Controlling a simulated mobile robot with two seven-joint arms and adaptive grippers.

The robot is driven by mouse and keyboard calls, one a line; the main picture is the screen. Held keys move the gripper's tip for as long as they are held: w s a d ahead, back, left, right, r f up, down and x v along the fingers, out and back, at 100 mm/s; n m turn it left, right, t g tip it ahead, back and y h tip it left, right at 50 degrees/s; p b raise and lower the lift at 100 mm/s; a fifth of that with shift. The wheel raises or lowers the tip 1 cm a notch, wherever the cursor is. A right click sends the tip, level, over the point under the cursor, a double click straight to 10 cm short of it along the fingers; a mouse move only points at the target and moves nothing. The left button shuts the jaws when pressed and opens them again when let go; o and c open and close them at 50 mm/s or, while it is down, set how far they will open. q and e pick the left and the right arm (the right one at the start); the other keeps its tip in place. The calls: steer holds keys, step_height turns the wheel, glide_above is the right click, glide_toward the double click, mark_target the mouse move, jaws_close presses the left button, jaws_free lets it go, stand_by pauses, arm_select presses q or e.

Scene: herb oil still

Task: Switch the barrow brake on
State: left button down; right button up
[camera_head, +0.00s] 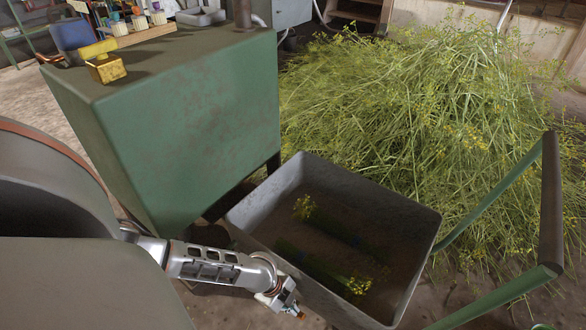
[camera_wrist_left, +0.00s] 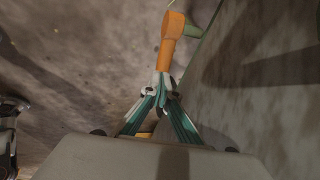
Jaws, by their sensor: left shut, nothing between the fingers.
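The barrow is a grey metal tray (camera_head: 335,215) with green handles (camera_head: 495,195) joined by a dark grip bar, standing right of the green cabinet. A small orange lever (camera_wrist_left: 171,42) shows beside a green bar in the left wrist view; I take it for the brake. Only a little orange (camera_head: 300,315) shows in the head view, by the fingertips. My left gripper (camera_head: 283,296) is outside the tray's near side, low, shut and empty. In the left wrist view its fingertips (camera_wrist_left: 161,88) meet at the lever's lower end; I cannot tell whether they touch it. My right gripper is not seen.
Two dark green herb bundles (camera_head: 310,262) with yellow flowers lie in the tray. A big green cabinet (camera_head: 190,120) stands left of the barrow, with a yellow block (camera_head: 106,69) on top. A large herb heap (camera_head: 430,110) fills the floor behind.

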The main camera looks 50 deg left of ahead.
arm_select(q)
steer(key=shift+w+d+f, duration=0.1)
steer(key=shift+w+f, duration=0.15)
stand_by(0.3)
